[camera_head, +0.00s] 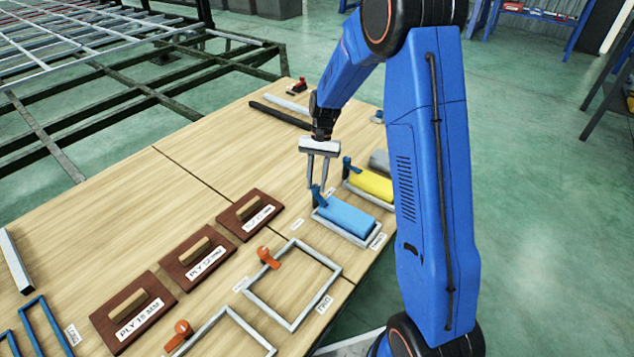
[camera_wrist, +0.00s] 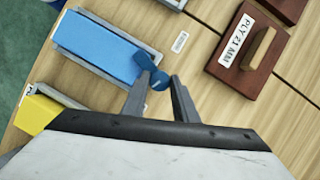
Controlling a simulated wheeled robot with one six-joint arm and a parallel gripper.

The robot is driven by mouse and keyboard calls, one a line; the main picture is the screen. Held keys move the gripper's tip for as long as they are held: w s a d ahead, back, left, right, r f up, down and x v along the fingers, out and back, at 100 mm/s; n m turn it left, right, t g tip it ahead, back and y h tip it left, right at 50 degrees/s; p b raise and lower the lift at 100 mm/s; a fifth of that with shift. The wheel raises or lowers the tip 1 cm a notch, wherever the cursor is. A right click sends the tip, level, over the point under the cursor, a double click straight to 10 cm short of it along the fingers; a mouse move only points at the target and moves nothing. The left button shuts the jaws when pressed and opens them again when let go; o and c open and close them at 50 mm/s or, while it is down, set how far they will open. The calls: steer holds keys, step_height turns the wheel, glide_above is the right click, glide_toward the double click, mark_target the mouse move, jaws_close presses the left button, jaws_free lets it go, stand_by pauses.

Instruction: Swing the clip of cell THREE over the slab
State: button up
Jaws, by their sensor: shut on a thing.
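The blue slab (camera_head: 345,214) lies in a grey frame cell (camera_head: 375,228) near the table's right edge; the cell's label is too small to read surely. It also shows in the wrist view (camera_wrist: 97,50). A blue clip (camera_head: 317,197) stands at the slab's left end, and in the wrist view the clip (camera_wrist: 146,64) sits at the slab's right end, by the frame's corner. My gripper (camera_head: 318,187) reaches down from above with its fingers shut on the clip's blue knob, which shows between the fingertips in the wrist view (camera_wrist: 160,80).
A yellow slab (camera_head: 371,184) with its own blue clip (camera_head: 347,164) lies just behind. Empty frames (camera_head: 310,314) with orange clips (camera_head: 268,258) lie in front. Several brown boards with handles (camera_head: 249,213) stand to the left. Bare table lies left of the gripper.

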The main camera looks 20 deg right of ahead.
steer(key=shift+a+n+h, duration=0.15)
steer(key=shift+n+h, duration=0.75)
steer(key=shift+n, duration=1.4)
steer(key=o, duration=1)
steer(key=shift+g, duration=0.3)
steer(key=v, duration=1.7)
steer(key=shift+r, duration=0.2)
